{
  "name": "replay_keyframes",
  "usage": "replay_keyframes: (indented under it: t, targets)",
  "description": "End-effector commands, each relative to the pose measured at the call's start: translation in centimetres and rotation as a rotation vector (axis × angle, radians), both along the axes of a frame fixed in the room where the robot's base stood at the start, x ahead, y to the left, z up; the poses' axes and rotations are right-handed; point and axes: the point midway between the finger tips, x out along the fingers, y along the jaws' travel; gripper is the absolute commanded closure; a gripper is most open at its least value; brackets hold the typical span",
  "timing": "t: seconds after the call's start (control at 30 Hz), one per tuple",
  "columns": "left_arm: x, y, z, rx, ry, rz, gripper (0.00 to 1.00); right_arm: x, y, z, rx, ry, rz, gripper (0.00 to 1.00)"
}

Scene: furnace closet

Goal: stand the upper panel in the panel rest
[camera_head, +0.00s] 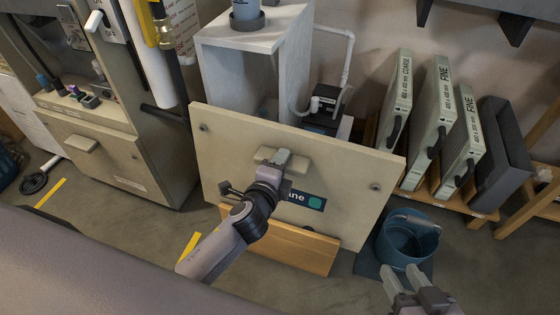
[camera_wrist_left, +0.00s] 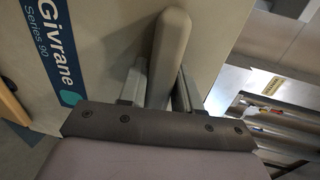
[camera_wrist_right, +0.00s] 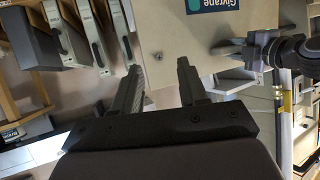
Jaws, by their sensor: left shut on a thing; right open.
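The upper panel (camera_head: 330,165) is a large beige sheet with a blue Givrane label (camera_wrist_left: 52,45) and a raised handle (camera_head: 292,163). My left gripper (camera_head: 280,160) is shut on that handle; in the left wrist view the fingers clasp the handle bar (camera_wrist_left: 170,50). The panel leans back slightly, its lower edge at the wooden panel rest (camera_head: 290,247). The panel hides part of the rest, so I cannot tell whether it is seated in it. My right gripper (camera_head: 402,283) is open and empty, low at the right; the panel (camera_wrist_right: 165,25) shows beyond its fingers (camera_wrist_right: 160,85).
A blue bucket (camera_head: 405,243) stands on a dark mat right of the rest. Several filters (camera_head: 432,130) stand in a wooden rack (camera_head: 465,208) at the right. The furnace cabinet (camera_head: 120,150) is at the left. A grey duct box (camera_head: 245,65) and pump (camera_head: 325,110) are behind the panel.

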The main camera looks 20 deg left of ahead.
Motion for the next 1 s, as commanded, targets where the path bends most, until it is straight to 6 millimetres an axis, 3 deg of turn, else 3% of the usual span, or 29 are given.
replay_keyframes:
  t: [1.0]
  targets:
    - [0.5,-0.2,-0.3,0.019,0.071,0.003,1.0,-0.7,-1.7,0.2,-0.076,0.021,-0.025,0.57]
